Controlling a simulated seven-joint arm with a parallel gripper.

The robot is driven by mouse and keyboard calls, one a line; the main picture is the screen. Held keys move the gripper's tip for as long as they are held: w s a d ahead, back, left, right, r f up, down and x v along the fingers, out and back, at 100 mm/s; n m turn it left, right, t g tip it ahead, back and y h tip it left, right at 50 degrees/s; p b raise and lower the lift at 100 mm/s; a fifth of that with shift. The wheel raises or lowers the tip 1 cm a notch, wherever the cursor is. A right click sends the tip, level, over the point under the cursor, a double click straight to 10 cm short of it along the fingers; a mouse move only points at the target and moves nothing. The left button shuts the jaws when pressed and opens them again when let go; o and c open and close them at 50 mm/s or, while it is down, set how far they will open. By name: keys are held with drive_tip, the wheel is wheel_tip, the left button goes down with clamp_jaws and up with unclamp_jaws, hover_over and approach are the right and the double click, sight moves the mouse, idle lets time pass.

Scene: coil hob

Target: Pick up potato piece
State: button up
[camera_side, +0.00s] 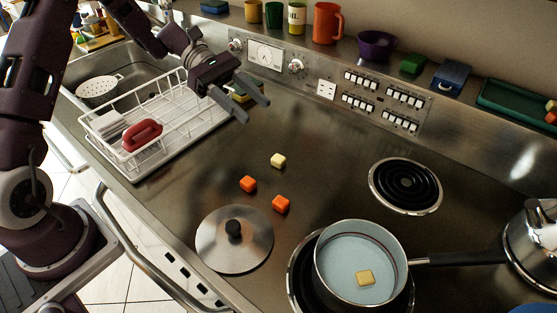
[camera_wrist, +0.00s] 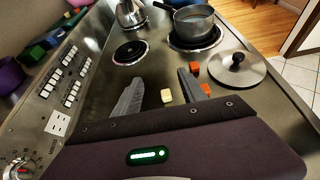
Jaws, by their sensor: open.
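A pale yellow potato piece (camera_side: 278,160) lies on the steel worktop, apart from two orange cubes. It also shows in the wrist view (camera_wrist: 167,96), between the two fingers in the picture. Another pale yellow piece (camera_side: 366,277) is in the saucepan (camera_side: 331,247) on the front coil. My gripper (camera_side: 255,102) is open and empty, up and to the left of the potato piece on the worktop in the side view. In the wrist view the gripper (camera_wrist: 158,90) has its fingers spread wide.
Two orange cubes (camera_side: 248,184) (camera_side: 281,204) lie near the potato piece. A lid (camera_side: 234,256) lies on the worktop before them. A white dish rack (camera_side: 190,130) stands at left, a bare coil (camera_side: 405,187) at right. A kettle (camera_side: 533,245) is at far right.

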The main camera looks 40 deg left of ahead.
approach(279, 158)
drive_tip(key=shift+d+r+n, duration=0.1)
drive_tip(key=shift+d+n, duration=0.2)
drive_tip(key=shift+d, duration=0.3)
drive_tip(key=shift+d+f, duration=0.95)
drive_tip(key=x, duration=0.5)
drive_tip(key=shift+d, duration=0.3)
clamp_jaws()
